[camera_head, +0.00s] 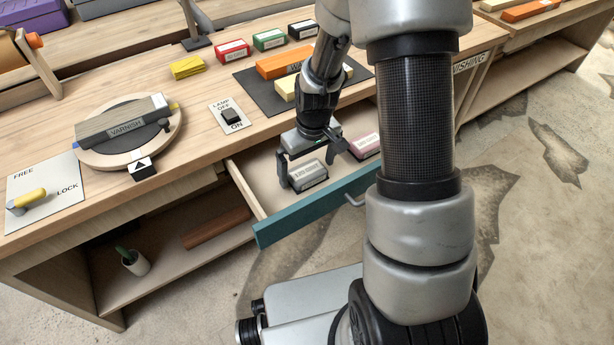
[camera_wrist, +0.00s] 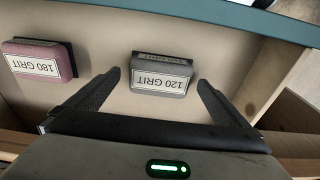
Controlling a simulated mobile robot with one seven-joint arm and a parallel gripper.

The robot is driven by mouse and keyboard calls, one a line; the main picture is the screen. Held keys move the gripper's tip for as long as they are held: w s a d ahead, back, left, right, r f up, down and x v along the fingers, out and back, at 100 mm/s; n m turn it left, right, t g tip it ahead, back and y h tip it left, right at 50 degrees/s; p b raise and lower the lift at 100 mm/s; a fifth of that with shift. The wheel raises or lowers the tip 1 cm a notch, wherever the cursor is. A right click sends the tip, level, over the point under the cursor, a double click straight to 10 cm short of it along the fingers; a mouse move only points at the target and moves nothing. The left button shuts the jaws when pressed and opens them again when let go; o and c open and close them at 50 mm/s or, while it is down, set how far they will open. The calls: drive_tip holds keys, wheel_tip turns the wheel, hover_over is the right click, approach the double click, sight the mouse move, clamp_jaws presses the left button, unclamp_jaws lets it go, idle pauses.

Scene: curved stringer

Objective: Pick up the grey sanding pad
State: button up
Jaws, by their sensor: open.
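The grey sanding pad (camera_head: 308,175), labelled 120 GRIT, lies in the open drawer (camera_head: 262,172). In the wrist view the grey pad (camera_wrist: 160,73) sits ahead of and between my fingers, with a gap on each side. My gripper (camera_head: 306,172) is open and reaches down into the drawer around the pad's near area. The same gripper (camera_wrist: 160,82) shows two spread black fingers in the wrist view. Whether the fingers reach down to the pad's height I cannot tell.
A pink pad (camera_wrist: 38,60) labelled 180 GRIT lies in the same drawer, also seen in the head view (camera_head: 365,145). The drawer's teal front (camera_head: 315,207) bounds it. The bench top (camera_head: 190,125) above holds a varnish turntable, a lamp switch and coloured blocks.

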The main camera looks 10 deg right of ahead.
sight(308, 171)
drive_tip(key=c, duration=1.1)
wheel_tip(308, 171, up, 10)
drive_tip(key=p, duration=0.3)
